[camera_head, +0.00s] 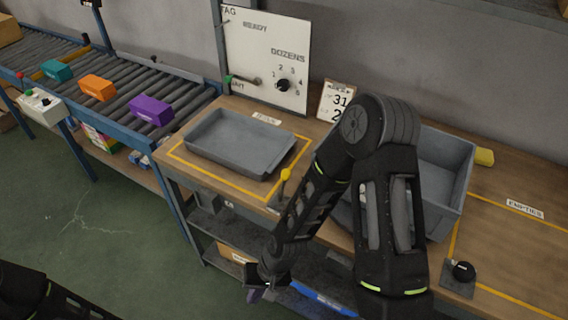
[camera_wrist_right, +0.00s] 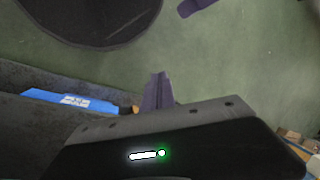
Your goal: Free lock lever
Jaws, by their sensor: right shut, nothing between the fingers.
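A small lever with a yellow knob (camera_head: 286,175) stands at the front edge of the workbench, by the right front corner of a grey tray (camera_head: 225,133). My right forearm passes close to its right, so its base is partly hard to see. My right gripper (camera_head: 256,294) hangs low in front of the bench, below and apart from the lever. It is shut and empty; its dark purple fingers also show in the right wrist view (camera_wrist_right: 158,92). Of my left arm only dark links show at the lower left; its gripper is out of view.
A deep grey bin (camera_head: 447,180) stands behind my right arm. A black knob (camera_head: 463,271) sits on a plate at the front right. A white board with a dial (camera_head: 265,55) stands behind the tray. A conveyor (camera_head: 130,75) with coloured boxes is at the left. Shelves lie under the bench.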

